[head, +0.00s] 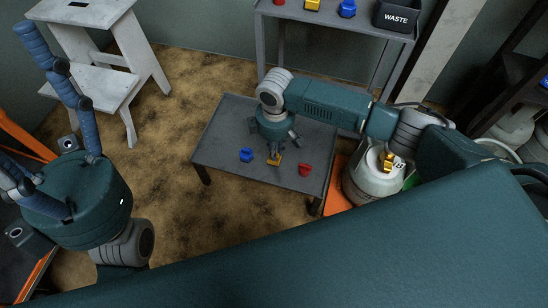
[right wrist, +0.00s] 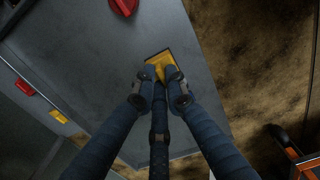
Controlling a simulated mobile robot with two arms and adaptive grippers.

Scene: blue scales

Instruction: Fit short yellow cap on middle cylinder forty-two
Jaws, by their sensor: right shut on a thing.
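A yellow cap (head: 274,159) is on the low grey table (head: 225,125), between a blue cap and a red cap. My right gripper (head: 274,150) points down and is shut on the yellow cap. In the right wrist view the fingers (right wrist: 165,76) close around the yellow cap (right wrist: 158,60), which is partly hidden. More cylinders (head: 514,126) stand at the far right, partly hidden. My left gripper (head: 42,130) is open and empty at the left, fingers spread.
The blue cap (head: 246,155) and red cap (head: 305,169) stand close beside the yellow one. A higher shelf (head: 330,20) at the back holds more caps and a black WASTE bin (head: 394,17). A white step stool (head: 95,80) stands back left.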

